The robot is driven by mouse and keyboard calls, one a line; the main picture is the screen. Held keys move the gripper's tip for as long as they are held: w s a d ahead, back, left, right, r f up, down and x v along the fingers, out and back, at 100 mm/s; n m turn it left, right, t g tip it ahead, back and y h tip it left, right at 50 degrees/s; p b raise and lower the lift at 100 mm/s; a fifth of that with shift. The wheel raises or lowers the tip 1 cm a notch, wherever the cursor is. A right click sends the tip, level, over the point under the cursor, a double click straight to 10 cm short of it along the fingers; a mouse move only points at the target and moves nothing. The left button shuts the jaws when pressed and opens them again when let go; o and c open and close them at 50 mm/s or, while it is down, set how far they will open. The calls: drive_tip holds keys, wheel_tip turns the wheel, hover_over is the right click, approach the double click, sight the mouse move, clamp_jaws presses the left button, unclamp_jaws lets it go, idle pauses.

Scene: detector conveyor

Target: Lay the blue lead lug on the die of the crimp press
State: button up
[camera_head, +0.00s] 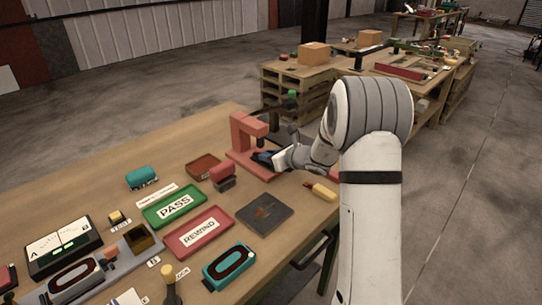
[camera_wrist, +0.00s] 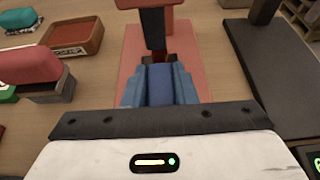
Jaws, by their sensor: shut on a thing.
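The crimp press (camera_head: 240,133) is a red C-shaped frame on a red base plate at the table's far end. In the wrist view its base plate (camera_wrist: 196,48) lies under my gripper, and its dark ram (camera_wrist: 153,28) hangs straight ahead. My gripper (camera_wrist: 158,70) is shut on the blue lead lug (camera_wrist: 160,88), a darker blue piece between the two lighter blue fingers. The lug points toward the dark die area (camera_wrist: 157,58) beneath the ram. Whether the lug touches the die cannot be told. In the head view my gripper (camera_head: 266,158) is at the press mouth.
A red-topped block (camera_head: 222,175) and a brown-red tray (camera_head: 203,167) stand left of the press. A yellow-handled tool (camera_head: 320,191) lies to its right. A dark plate (camera_head: 265,213), the PASS tray (camera_head: 174,206) and the REWIND tray (camera_head: 198,232) lie nearer.

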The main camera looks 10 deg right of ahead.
drive_tip(key=shift+f+b, duration=0.2)
drive_tip(key=shift+b, duration=0.25)
idle(0.3)
drive_tip(key=o, duration=1)
drive_tip(key=shift+o, duration=0.2)
drive_tip(key=v, duration=0.7)
drive_tip(key=shift+s+d+r, duration=0.15)
drive_tip(key=shift+s+r, duration=0.05)
drive_tip(key=shift+s, duration=0.05)
drive_tip(key=s+a+r+n+g+p, duration=0.1)
drive_tip(key=s+a+r+n+g, duration=0.25)
drive_tip(key=s+n, duration=0.45)
drive_tip(key=s+a+r+n+g+p, duration=0.25)
drive_tip(key=s+a+n, duration=0.35)
drive_tip(key=s, duration=0.4)
drive_tip(key=s+d+r+n+g+h, duration=0.1)
drive_tip(key=s+d+n+h, duration=0.3)
drive_tip(key=s+n, duration=0.3)
drive_tip(key=s+d+r+n+g+h+p, duration=0.1)
drive_tip(key=s+d+n+h, duration=0.2)
drive_tip(key=s+n, duration=0.4)
drive_tip(key=s+h, duration=0.1)
drive_tip(key=s, duration=0.2)
drive_tip(key=shift+d+r+n, duration=0.2)
drive_tip(key=shift+d+n, duration=0.2)
